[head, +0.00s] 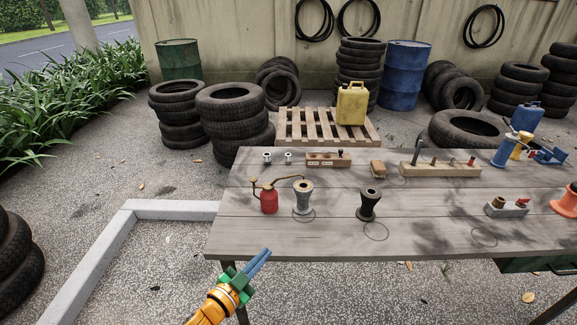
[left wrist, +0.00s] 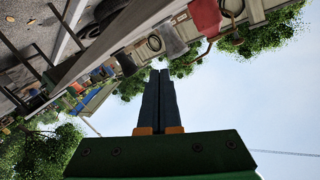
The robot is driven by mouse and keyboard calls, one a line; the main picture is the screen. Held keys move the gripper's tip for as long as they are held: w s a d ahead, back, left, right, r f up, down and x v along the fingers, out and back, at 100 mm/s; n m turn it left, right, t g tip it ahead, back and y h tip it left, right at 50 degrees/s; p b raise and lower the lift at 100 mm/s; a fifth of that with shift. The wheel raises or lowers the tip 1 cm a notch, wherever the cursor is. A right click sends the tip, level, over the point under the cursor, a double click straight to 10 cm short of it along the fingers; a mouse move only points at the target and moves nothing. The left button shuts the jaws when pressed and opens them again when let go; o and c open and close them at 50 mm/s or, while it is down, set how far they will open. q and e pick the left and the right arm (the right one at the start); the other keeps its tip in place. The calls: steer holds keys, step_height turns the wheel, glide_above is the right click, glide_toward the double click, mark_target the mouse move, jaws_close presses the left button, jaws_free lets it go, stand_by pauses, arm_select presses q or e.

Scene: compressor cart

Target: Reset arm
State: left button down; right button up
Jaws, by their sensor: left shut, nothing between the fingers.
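My left gripper (head: 262,257) shows at the bottom middle of the head view, with blue fingers, a green body and an orange arm. Its fingers are shut with nothing between them. It is in the air in front of the table's near left edge, apart from everything on the table. In the left wrist view the two dark fingers (left wrist: 159,92) lie side by side and point up the picture against sky and trees. My right gripper is in neither view.
The grey wooden table (head: 300,240) holds a red oil can (head: 268,201), a grey spool-shaped part (head: 303,197), a black one (head: 369,204) and a wooden block with tools (head: 440,169). Tyre stacks (head: 236,118) and a pallet (head: 300,127) stand behind.

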arm_select(q)
steer(key=s+a+f+n+g+y+b, duration=0.1)
steer(key=s+a+f+n+g+y, duration=0.3)
steer(key=s+f, duration=0.6)
steer(key=s+a+f+n+g+y, duration=0.25)
steer(key=s+a+f, duration=0.35)
steer(key=f, duration=0.8)
steer(key=s+a+f+n+g+y, duration=0.1)
steer(key=s+f+g, duration=0.2)
steer(key=s, duration=1)
steer(key=s+a+f+n+g+y, duration=0.1)
steer(key=s+f+g, duration=0.2)
steer(key=s, duration=1)
step_height(320, 180, down, 3)
steer(key=shift+f+g+b, duration=0.1)
steer(key=shift+g+b, duration=0.25)
steer(key=shift+b, duration=0.1)
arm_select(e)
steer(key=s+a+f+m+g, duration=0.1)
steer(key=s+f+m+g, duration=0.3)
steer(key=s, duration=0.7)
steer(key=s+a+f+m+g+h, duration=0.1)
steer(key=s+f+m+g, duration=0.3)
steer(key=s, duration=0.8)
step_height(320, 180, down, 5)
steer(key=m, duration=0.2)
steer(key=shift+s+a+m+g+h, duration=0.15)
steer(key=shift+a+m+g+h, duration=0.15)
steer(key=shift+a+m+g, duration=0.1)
